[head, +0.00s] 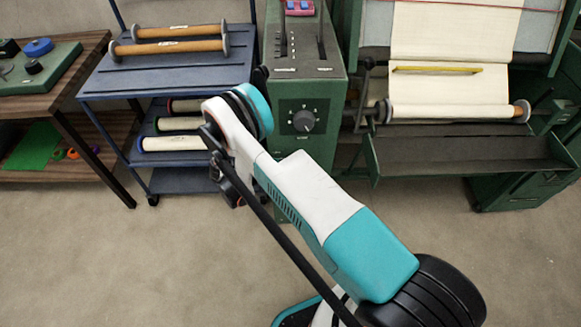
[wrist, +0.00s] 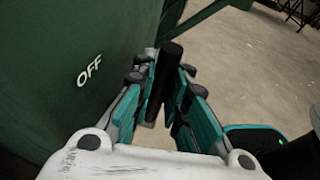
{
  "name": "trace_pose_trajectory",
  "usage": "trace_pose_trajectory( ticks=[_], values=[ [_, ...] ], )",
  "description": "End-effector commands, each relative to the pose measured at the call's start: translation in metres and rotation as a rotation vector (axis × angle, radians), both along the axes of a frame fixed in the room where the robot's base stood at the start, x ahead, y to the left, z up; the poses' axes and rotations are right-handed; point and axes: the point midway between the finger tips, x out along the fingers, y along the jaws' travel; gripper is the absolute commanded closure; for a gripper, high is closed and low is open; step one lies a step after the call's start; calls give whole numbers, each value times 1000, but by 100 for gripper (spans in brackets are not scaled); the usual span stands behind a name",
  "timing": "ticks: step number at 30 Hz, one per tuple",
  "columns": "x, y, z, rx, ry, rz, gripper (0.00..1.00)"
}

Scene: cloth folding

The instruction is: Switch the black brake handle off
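The black brake handle (wrist: 169,62) is a dark round bar in the wrist view, standing between the fingers of my gripper (wrist: 167,88). The teal finger pads are spread to either side of it. The left pad is close against the bar, though I cannot tell if it touches; a narrow gap shows on the right. The white word OFF (wrist: 89,70) is on the green panel (wrist: 55,105) left of the handle. In the head view my arm hides the handle and most of my gripper.
The green machine cabinet (head: 305,185) with a dial stands behind my arm. A blue cart (head: 160,85) with rollers is to its left, a wooden table (head: 72,75) farther left. A fabric-roll machine (head: 460,146) is at the right. The front floor (head: 120,265) is clear.

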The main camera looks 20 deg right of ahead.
Motion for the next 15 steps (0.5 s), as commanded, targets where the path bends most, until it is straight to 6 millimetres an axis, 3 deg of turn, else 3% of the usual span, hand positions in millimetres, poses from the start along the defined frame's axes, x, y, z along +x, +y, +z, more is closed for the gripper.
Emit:
trace_pose_trajectory(
  ticks=[15],
  values=[
    [1, 0, 8, 0, -1, 1, 77]
  ],
)
